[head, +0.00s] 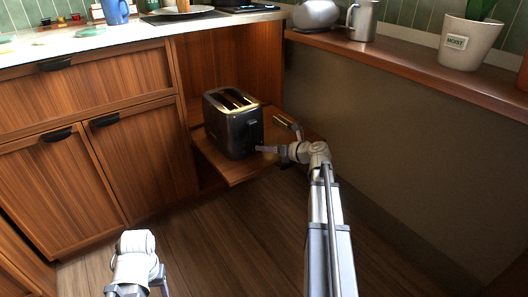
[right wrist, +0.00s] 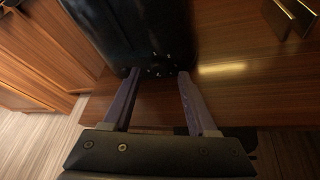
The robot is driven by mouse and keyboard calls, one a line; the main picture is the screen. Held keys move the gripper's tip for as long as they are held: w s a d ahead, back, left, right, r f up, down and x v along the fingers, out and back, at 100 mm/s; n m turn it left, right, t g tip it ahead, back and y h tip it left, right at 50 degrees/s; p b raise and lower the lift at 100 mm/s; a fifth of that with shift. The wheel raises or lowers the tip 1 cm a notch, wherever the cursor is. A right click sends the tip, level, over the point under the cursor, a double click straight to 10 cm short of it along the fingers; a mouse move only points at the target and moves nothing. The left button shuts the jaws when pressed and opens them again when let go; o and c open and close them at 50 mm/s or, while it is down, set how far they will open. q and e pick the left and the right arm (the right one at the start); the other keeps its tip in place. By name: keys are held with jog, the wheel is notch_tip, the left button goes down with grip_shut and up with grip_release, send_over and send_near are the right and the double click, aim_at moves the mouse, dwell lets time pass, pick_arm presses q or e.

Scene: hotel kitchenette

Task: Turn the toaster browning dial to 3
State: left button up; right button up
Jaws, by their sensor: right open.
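The toaster (head: 232,133) is dark with bright metal on top and two slots; it stands upright on a low wooden shelf. In the right wrist view its dark face (right wrist: 125,30) fills the upper middle. A ring of small white marks (right wrist: 158,70) shows low on that face, around a dark dial whose pointer I cannot make out. My right gripper (head: 262,149) is at the toaster's right side. In the right wrist view its open fingers (right wrist: 158,75) lie either side of the marks; contact cannot be told. My left gripper (head: 136,289) is low in the head view, partly cut off, away from the toaster.
The wooden shelf (head: 222,171) juts out beside the cabinets (head: 135,150). A small metal-edged object (right wrist: 291,14) is on it right of the toaster. A right-hand ledge holds a plant pot (head: 468,42) and a metal mug (head: 362,20). Open floor (head: 220,230) lies in front.

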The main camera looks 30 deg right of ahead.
jog(key=shift+x, duration=0.95)
grip_shut()
